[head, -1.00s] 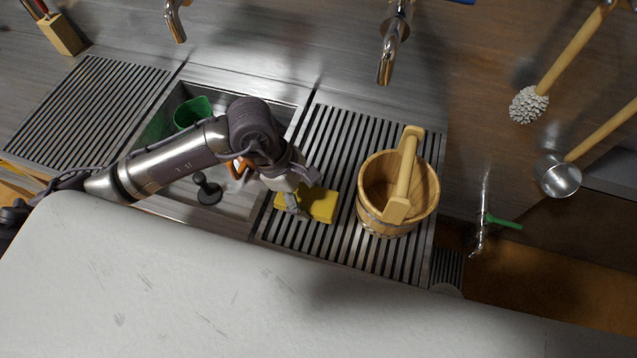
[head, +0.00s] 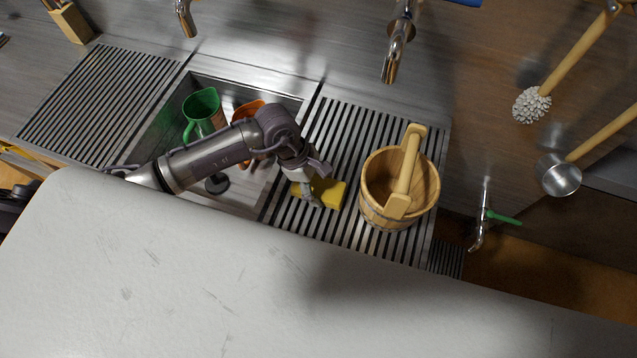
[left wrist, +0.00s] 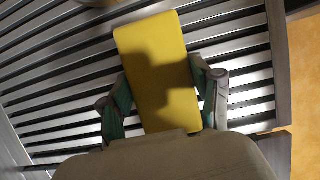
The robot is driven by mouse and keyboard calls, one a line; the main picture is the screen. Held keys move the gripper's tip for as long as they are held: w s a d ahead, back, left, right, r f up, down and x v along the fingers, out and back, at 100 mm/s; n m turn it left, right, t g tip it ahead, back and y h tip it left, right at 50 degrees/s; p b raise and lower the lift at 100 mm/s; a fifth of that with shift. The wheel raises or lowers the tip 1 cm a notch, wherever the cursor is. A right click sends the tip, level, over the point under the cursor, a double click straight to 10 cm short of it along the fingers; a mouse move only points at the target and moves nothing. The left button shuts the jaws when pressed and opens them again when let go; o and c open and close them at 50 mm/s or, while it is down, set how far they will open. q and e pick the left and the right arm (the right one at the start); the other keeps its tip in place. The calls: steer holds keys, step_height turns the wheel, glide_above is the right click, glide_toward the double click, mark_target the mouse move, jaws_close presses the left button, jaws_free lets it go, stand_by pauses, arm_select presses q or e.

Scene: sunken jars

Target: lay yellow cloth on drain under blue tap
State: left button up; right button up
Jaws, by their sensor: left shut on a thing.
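The yellow cloth (head: 332,194) looks like a flat, folded rectangle. My left gripper (head: 314,188) is shut on it over the right slatted drain (head: 340,120), left of the wooden bucket. In the left wrist view the cloth (left wrist: 160,75) lies between the two fingers, its long end pointing away, with slats behind it. I cannot tell whether the cloth touches the slats. A metal tap (head: 398,45) stands above this drain, with a blue piece (head: 462,2) beside it at the top edge. My right gripper is not in view.
The wooden bucket (head: 375,208) takes up the right part of this drain. The sink (head: 290,90) to the left holds a green jug (head: 203,108) and an orange vessel (head: 243,108), partly behind my arm. Another slatted drain (head: 90,100) lies further left. A white surface (head: 250,290) fills the front.

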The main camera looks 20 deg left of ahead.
arm_select(q)
steer(key=o, duration=1)
steer(key=shift+r+p, duration=0.25)
steer(key=shift+p, duration=0.05)
steer(key=b+v, duration=0.2)
steer(key=v, duration=0.9)
steer(key=shift+a+r+b, duration=0.25)
steer(key=shift+r+b, duration=0.05)
steer(key=shift+b, duration=0.1)
steer(key=shift+s+d, duration=0.1)
